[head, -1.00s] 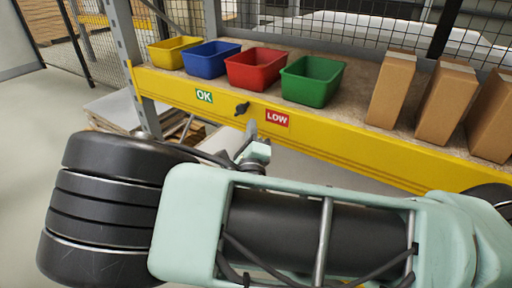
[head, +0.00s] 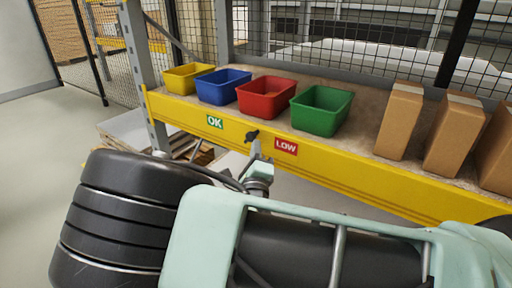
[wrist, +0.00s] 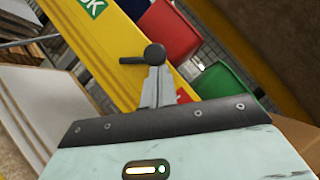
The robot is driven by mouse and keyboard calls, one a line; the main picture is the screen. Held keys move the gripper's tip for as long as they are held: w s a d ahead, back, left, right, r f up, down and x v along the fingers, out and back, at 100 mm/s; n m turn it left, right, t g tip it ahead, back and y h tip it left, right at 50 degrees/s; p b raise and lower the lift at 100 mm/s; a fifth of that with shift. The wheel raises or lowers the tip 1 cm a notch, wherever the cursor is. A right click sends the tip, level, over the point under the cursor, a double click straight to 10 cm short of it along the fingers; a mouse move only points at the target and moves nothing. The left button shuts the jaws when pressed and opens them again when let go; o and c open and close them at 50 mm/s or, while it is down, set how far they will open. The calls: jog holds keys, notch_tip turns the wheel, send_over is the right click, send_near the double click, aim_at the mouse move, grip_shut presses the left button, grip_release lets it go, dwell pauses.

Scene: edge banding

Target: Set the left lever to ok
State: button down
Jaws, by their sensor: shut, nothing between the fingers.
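The black lever (head: 252,136) sits on the yellow shelf beam between the green OK label (head: 215,122) and the red LOW label (head: 286,147). In the wrist view the lever (wrist: 154,55) shows a round hub with its handle pointing left, on the side of the OK label (wrist: 92,6). My gripper (head: 256,150) is just below the lever in the head view. In the wrist view its closed fingers (wrist: 155,72) reach up to the hub and overlap it; I cannot tell whether they touch. The LOW label is mostly hidden behind the fingers there.
The yellow beam (head: 370,183) carries a shelf with yellow, blue, red (head: 266,98) and green (head: 321,111) bins and several cardboard boxes (head: 399,120) at right. Stacked boards (head: 119,134) lie below at left. Wire mesh stands behind.

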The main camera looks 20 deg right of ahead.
aim_at(249, 134)
jog(key=shift+r+p, duration=0.35)
jog(key=shift+p, duration=0.55)
jog(key=r+n+g+p, duration=0.1)
jog(key=p, duration=0.3)
jog(key=w+r+n+y+p, duration=0.1)
jog(key=n+p, duration=0.1)
jog(key=p, duration=0.3)
jog(key=a+r+n+g+y+p, duration=0.1)
jog(key=n+p, duration=0.1)
jog(key=p, duration=0.3)
jog(key=shift+w+a+r+g, duration=0.1)
jog(key=shift+w+r+g, duration=0.15)
jog(key=shift+w+g, duration=0.1)
jog(key=w+a+n+g+p, duration=0.4)
jog(key=w+n+p, duration=0.1)
jog(key=p, duration=0.6)
jog(key=shift+w+a+r+n+g+p, duration=0.15)
jog(key=shift+w+r+n+g+p, duration=0.2)
jog(key=shift+w+n+p, duration=0.1)
jog(key=shift+w+a, duration=0.1)
jog(key=shift+a, duration=0.05)
jog(key=shift+r, duration=0.1)
